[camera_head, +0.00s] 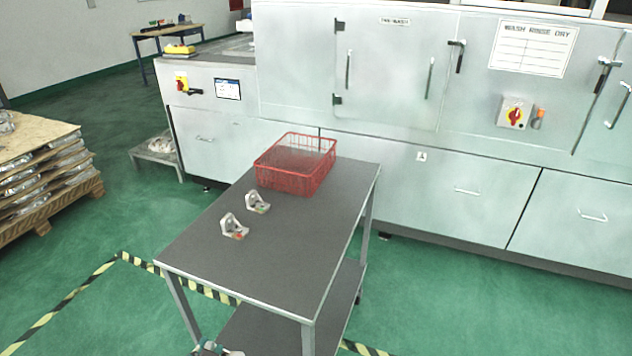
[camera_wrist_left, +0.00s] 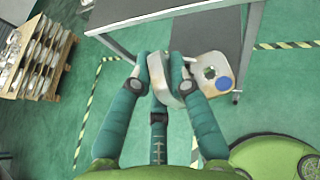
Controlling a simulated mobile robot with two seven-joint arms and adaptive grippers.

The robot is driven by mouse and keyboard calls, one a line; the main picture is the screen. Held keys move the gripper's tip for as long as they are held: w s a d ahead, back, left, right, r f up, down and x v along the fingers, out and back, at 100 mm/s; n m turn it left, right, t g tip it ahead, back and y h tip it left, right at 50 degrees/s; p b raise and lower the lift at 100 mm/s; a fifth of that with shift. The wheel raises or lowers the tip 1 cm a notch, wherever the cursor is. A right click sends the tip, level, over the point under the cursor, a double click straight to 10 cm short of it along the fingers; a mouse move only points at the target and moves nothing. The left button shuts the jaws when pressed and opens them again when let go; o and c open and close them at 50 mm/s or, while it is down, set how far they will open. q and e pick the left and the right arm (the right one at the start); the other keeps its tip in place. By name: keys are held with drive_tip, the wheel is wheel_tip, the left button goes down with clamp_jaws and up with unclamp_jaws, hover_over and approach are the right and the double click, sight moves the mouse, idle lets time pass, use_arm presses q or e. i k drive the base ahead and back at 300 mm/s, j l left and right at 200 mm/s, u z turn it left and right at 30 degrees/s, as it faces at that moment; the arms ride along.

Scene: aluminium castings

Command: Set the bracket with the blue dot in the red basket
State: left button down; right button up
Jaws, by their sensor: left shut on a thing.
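My left gripper (camera_wrist_left: 160,75) is shut on the bracket with the blue dot (camera_wrist_left: 212,72), a pale metal part with a hole. The blue dot faces the camera on the bracket's right side in the left wrist view. In the head view, only the tip of the left gripper (camera_head: 208,348) shows at the bottom edge, with part of the bracket (camera_head: 231,352) beside it. The red basket (camera_head: 293,165) stands at the far end of the grey cart top, well away from the gripper. It looks empty. My right gripper is not in view.
Two other brackets stand on the cart top (camera_head: 270,255): one with a green mark (camera_head: 257,203), one with an orange mark (camera_head: 234,227). The cart's near part is clear. A grey washing machine (camera_head: 400,80) stands behind, and a loaded pallet (camera_head: 40,185) at left.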

sight(307, 162)
drive_tip(key=i+l+u, duration=0.1)
drive_tip(key=l, duration=0.6)
drive_tip(key=i+l+u, duration=0.15)
drive_tip(key=l, duration=0.55)
drive_tip(key=i+l+u, duration=0.1)
drive_tip(key=l, duration=0.65)
drive_tip(key=i+l+u, duration=0.1)
drive_tip(key=i, duration=0.4)
drive_tip(key=i+l+u, duration=0.1)
drive_tip(key=i, duration=0.35)
drive_tip(key=i+l+u, duration=0.1)
drive_tip(key=i+l, duration=0.25)
drive_tip(key=i, duration=0.15)
